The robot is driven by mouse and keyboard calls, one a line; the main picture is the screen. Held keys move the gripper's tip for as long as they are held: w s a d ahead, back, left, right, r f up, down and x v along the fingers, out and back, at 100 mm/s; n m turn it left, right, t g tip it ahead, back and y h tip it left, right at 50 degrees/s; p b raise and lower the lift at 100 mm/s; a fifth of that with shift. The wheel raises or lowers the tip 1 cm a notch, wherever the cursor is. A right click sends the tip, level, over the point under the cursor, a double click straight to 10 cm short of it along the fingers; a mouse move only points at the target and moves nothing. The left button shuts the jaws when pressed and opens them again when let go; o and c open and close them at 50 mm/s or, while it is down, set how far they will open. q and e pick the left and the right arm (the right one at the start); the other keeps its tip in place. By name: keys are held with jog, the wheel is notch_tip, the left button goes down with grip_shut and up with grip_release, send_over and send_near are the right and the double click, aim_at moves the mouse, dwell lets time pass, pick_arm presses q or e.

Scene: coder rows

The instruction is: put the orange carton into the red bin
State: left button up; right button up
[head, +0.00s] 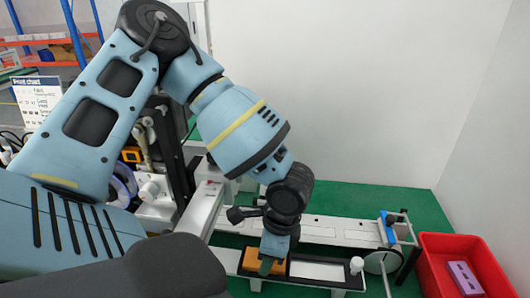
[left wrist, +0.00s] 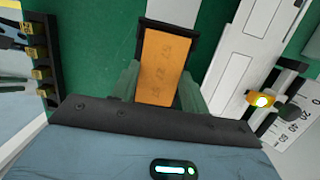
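The orange carton (head: 290,265) lies in a dark-edged slot on the pale rail of the bench. It also shows in the left wrist view (left wrist: 163,65), long side running away from the camera. My left gripper (head: 270,262) is down over the carton. In the left wrist view its two green fingers (left wrist: 160,88) stand one on each side of the carton, very close to its sides. I cannot tell whether they press on it. The red bin (head: 432,272) stands on the right, holding a purple block (head: 465,278). My right gripper is not in view.
Beside the carton on the rail is a white slot (head: 318,271) and a small white knob (head: 356,265). A blue-clamped post and round disc (head: 382,262) stand between the rail and the bin. A white wall closes the back.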

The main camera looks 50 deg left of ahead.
pick_arm(q)
jog(key=shift+c, duration=0.8)
jog(key=shift+r, duration=0.15)
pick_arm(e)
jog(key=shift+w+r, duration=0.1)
